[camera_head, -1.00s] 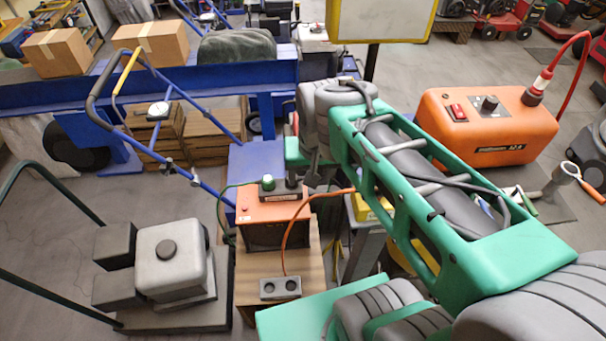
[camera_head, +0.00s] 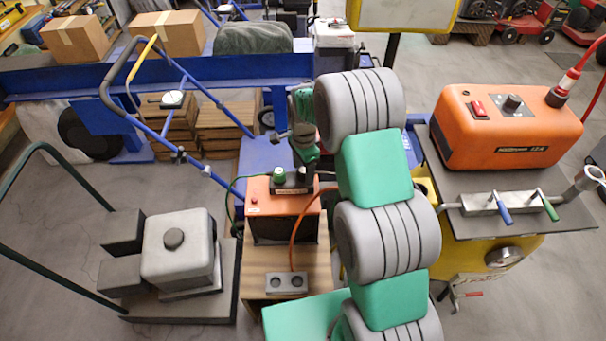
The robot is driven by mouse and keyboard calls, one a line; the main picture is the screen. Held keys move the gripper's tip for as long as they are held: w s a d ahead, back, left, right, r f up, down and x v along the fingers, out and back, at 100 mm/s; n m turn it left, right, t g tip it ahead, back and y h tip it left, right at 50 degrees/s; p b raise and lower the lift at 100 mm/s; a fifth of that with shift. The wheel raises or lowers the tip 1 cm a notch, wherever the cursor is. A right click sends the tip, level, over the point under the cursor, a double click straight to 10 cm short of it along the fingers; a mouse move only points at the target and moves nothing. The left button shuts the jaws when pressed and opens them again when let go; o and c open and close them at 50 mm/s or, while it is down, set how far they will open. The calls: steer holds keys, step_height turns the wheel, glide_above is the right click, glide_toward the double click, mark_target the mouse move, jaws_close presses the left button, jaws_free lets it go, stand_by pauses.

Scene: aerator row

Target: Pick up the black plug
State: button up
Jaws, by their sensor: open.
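An orange box (camera_head: 262,193) stands on a wooden cabinet, with a dark socket block (camera_head: 291,187) on its top. A green plug (camera_head: 279,173) sits upright in the block's left part. The black plug (camera_head: 301,177) is at the block's right part, largely covered by my gripper and hard to separate from its dark fingers. My gripper (camera_head: 304,163) is open and points down over the black plug. I cannot tell whether its fingers touch the plug. A grey block (camera_head: 287,283) with two dark holes lies on the cabinet in front of the orange box.
An orange cable (camera_head: 297,233) curves down the box's front to the grey block. A green cable (camera_head: 232,190) loops on the left. A grey engine (camera_head: 180,247) stands at left, blue handlebars (camera_head: 125,90) behind it. A large orange charger (camera_head: 510,130) stands at right.

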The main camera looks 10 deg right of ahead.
steer(key=shift+f, duration=0.6)
steer(key=shift+c, duration=0.3)
jaws_close()
